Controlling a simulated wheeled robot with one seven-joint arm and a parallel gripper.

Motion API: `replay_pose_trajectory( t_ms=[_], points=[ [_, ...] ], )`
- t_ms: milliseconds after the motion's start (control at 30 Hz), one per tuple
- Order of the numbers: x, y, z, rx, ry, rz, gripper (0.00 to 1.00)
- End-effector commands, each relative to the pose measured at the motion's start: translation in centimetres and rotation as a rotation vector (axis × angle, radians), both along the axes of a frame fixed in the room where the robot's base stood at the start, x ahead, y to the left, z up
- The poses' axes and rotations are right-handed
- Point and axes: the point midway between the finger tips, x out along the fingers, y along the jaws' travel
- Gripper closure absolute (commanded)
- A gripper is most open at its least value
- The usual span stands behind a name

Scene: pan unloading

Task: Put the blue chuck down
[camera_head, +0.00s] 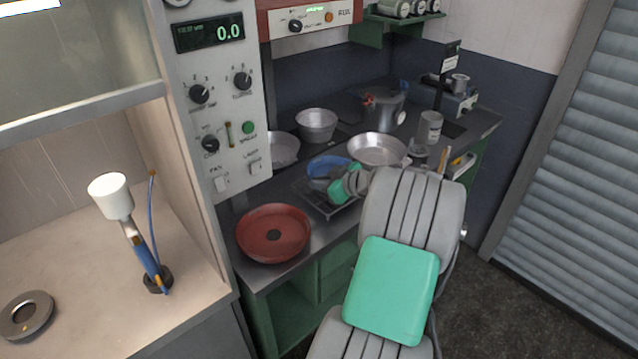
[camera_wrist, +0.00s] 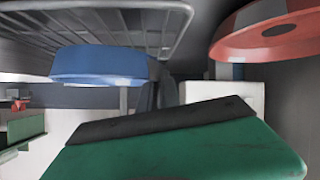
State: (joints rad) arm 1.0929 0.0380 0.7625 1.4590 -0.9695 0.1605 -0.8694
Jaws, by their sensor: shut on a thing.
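The blue chuck (camera_head: 322,165) is a round, shallow, blue piece at the wire rack (camera_head: 318,200) on the steel counter. In the wrist view the chuck (camera_wrist: 100,65) shows side-on, close against the wires of the rack (camera_wrist: 150,18); I cannot tell whether it touches them. My gripper (camera_head: 343,186) is at the chuck's near right side, shut on its edge. In the wrist view the dark fingers (camera_wrist: 162,92) meet the chuck's right end. The arm and gripper hide part of the chuck and rack in the head view.
A red round pan (camera_head: 253,240) lies on the counter in front left of the rack. A metal pan (camera_head: 378,147), a metal bowl (camera_head: 317,122) and a pot (camera_head: 383,110) stand behind. The control panel (camera_head: 222,110) rises at the left. A jar (camera_head: 429,130) stands at the right.

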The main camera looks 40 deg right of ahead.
Motion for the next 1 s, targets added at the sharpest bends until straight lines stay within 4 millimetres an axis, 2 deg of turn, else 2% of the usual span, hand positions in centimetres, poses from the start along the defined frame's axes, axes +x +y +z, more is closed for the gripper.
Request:
replay_pose_trajectory(
  t_ms=[100, 367, 400, 633, 933, 1000],
  points=[
    [0.0, 0.0, -1.2, 0.000, 0.000, -0.001, 1.00],
    [0.0, 0.0, -1.6, -0.002, -0.002, -0.001, 1.00],
    [0.0, 0.0, -1.5, -0.001, -0.001, -0.002, 0.91],
    [0.0, 0.0, -1.5, 0.000, 0.000, -0.001, 0.72],
    [0.0, 0.0, -1.1, 0.000, 0.000, -0.001, 0.71],
    [-0.7, -0.2, -1.0, -0.002, -0.002, -0.003, 0.71]
  ],
)
